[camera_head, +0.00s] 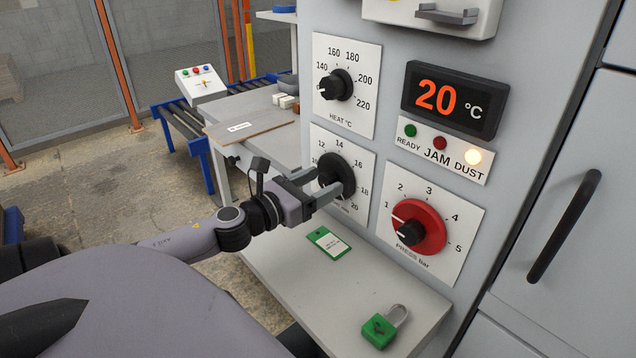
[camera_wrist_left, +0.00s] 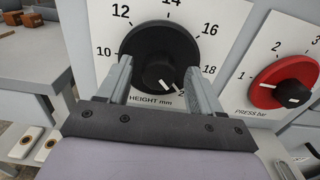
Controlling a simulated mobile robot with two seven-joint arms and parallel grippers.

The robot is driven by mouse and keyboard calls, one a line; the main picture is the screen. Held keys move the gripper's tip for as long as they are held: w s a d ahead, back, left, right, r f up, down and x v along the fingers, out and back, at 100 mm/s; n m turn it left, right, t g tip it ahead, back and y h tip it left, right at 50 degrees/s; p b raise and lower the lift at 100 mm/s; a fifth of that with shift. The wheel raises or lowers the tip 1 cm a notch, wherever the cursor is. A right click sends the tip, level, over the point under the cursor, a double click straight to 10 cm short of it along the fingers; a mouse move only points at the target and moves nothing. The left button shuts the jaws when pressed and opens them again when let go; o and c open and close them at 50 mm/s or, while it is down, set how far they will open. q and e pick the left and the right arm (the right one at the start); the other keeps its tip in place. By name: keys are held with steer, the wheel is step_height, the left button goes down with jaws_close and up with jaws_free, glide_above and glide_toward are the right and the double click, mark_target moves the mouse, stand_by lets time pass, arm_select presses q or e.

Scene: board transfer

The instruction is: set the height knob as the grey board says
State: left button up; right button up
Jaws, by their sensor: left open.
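The black height knob (camera_head: 335,168) is on the machine's front panel, on a white dial marked from 10 to 20. In the left wrist view the knob (camera_wrist_left: 160,52) has a white pointer mark toward the lower right, near the partly hidden 20. My left gripper (camera_head: 324,184) is open, with one finger on each side of the knob; its fingers also show in the wrist view (camera_wrist_left: 158,82). I cannot tell whether they touch it. A flat brownish-grey board (camera_head: 262,124) with a small white label lies on the side table; its text is too small to read. My right gripper is out of view.
The heat knob (camera_head: 335,85) is above and the red pressure knob (camera_head: 418,227) is at lower right. A display (camera_head: 455,99) reads 20 °C; the lamp by DUST is lit. A green tag (camera_head: 328,242) and green padlock (camera_head: 385,327) lie on the shelf below.

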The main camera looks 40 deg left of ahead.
arm_select(q)
steer(key=c, duration=1)
